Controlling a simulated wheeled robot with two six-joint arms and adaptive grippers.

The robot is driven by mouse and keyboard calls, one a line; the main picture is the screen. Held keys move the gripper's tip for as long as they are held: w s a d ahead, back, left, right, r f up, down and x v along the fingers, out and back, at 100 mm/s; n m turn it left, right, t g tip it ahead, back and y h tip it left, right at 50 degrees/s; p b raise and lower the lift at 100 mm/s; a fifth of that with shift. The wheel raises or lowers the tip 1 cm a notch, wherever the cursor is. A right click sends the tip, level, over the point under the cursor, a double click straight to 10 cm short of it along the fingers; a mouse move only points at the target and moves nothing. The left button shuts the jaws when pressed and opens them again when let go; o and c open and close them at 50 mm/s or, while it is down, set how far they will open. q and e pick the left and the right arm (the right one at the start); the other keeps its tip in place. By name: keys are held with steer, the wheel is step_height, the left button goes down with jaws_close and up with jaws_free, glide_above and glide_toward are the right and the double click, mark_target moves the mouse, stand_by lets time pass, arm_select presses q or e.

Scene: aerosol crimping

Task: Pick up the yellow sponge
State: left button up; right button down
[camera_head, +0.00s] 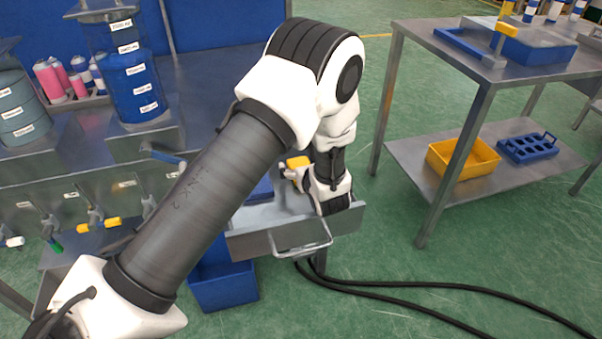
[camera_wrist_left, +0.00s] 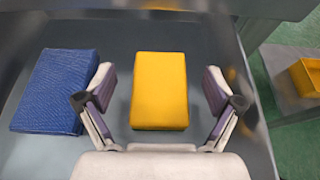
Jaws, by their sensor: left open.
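The yellow sponge (camera_wrist_left: 160,90) lies flat in an open metal drawer, in the middle of the left wrist view. In the head view a small part of the sponge (camera_head: 300,163) shows beside my gripper. My left gripper (camera_wrist_left: 158,100) is open, with one finger on each side of the sponge and a gap on both sides. In the head view my left gripper (camera_head: 291,174) reaches down into the drawer (camera_head: 340,222). The arm hides much of the drawer's inside. My right gripper is not in view.
A blue cloth-like block (camera_wrist_left: 57,92) lies left of the sponge in the drawer. The drawer's front has a handle (camera_head: 302,248). A blue bin (camera_head: 222,288) stands below. At right, a metal table (camera_head: 440,60) carries trays, with a yellow bin (camera_head: 465,158) on its lower shelf.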

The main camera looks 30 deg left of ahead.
mark_target(299, 160)
arm_select(q)
steer(key=x, duration=0.4)
steer(key=c, duration=0.9)
steer(key=shift+c, duration=0.2)
steer(key=shift+d, duration=0.1)
